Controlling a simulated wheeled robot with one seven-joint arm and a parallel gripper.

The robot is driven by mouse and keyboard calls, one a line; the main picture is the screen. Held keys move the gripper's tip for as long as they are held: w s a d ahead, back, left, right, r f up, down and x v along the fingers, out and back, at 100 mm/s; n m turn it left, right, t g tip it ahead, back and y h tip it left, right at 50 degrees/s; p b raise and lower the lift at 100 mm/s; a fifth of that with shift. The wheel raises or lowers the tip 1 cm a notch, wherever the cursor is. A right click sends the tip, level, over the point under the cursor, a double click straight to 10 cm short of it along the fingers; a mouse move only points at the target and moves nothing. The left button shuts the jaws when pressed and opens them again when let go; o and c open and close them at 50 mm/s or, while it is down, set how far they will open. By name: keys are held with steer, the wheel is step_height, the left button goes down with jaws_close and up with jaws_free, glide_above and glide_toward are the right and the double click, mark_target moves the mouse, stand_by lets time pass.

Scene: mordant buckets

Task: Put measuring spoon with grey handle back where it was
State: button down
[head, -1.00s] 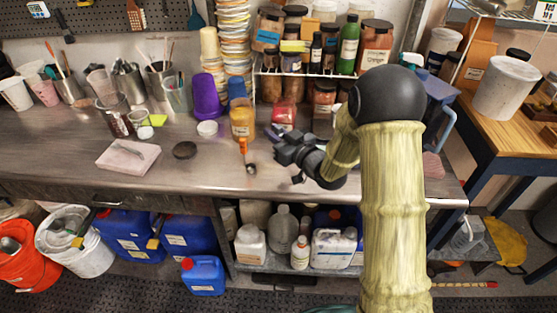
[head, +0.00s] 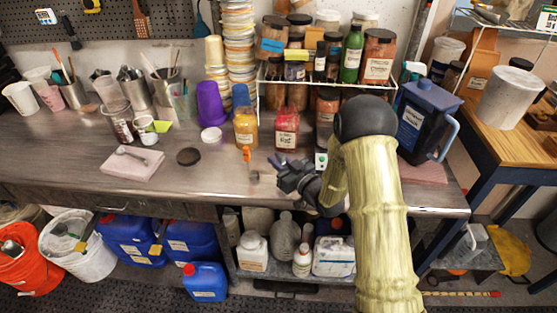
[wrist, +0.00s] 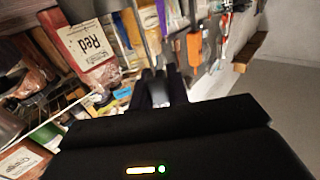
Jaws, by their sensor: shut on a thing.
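My gripper (head: 279,165) is over the front middle of the steel bench, right of a spoon with an orange handle (head: 246,154) and a dark bowl. In the wrist view my gripper (wrist: 160,85) is shut on a thin grey piece (wrist: 151,35) that runs up between the fingers. It looks like the measuring spoon with the grey handle; its bowl cannot be made out, and in the head view my gripper hides it. The orange handle also shows in the wrist view (wrist: 194,46), apart from my fingers.
A red-powder jar (head: 286,130) and a yellow-powder jar (head: 246,128) stand close behind my gripper. Left lie a dark lid (head: 188,156) and a pink block (head: 143,168) with a utensil on it. A dark pitcher (head: 424,120) stands right. The bench front between lid and orange spoon is clear.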

steer(key=shift+f, duration=0.15)
steer(key=c, duration=1.4)
jaws_free()
steer(key=shift+o, duration=0.2)
steer(key=shift+r, duration=0.2)
steer(key=b+v, duration=0.3)
steer(key=v, duration=0.9)
steer(key=shift+w+d, duration=0.1)
